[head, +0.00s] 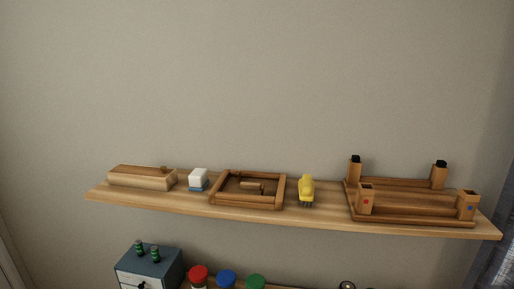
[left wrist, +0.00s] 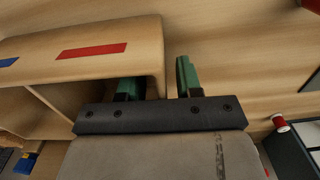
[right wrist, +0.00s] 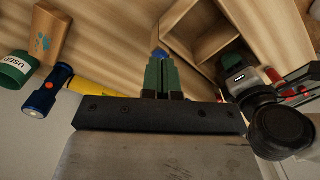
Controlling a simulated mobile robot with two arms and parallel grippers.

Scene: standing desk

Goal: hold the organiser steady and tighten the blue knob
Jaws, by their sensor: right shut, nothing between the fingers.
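The wooden organiser (left wrist: 110,30) fills the upper left of the left wrist view, with a red stripe, a blue stripe and open compartments. My left gripper (left wrist: 158,82) is open at its end wall. One green finger is partly hidden inside the wall and the other stands outside, with a visible gap. In the right wrist view, the organiser's compartments (right wrist: 215,42) show at the top. The blue knob (right wrist: 160,52) shows just beyond the fingertips of my right gripper (right wrist: 163,62), mostly hidden by them. The right fingers are shut together; I cannot tell whether they touch the knob.
A blue flashlight (right wrist: 46,92), a green tin (right wrist: 15,68) and a wooden block (right wrist: 46,35) lie left of my right gripper. A black round object (right wrist: 282,128) is close on its right. A red-ended spool (left wrist: 281,122) lies right of my left gripper. A shelf (head: 300,218) hangs above.

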